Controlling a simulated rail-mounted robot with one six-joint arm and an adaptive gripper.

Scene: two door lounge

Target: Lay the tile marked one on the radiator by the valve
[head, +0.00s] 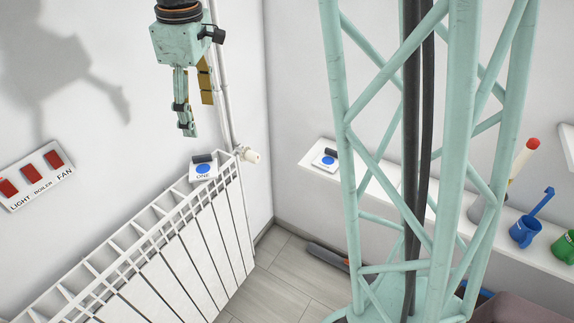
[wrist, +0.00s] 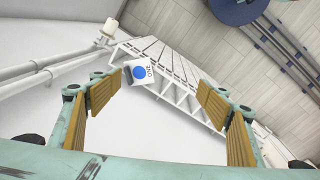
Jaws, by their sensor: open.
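A white tile (head: 203,171) marked ONE, with a blue disc and a dark grip on it, lies on top of the white radiator (head: 190,247) at its far end. It is beside the white valve (head: 250,156). My gripper (head: 192,118) is above the radiator and the tile, apart from both. In the wrist view the tile (wrist: 150,73) shows beyond and between the spread fingers of my gripper (wrist: 158,100). The gripper is open and empty.
A similar tile (head: 326,159) with a blue disc lies on the white shelf (head: 375,190); its word is unreadable. A switch panel (head: 36,177) is on the left wall. White pipes (head: 224,80) run up behind my gripper.

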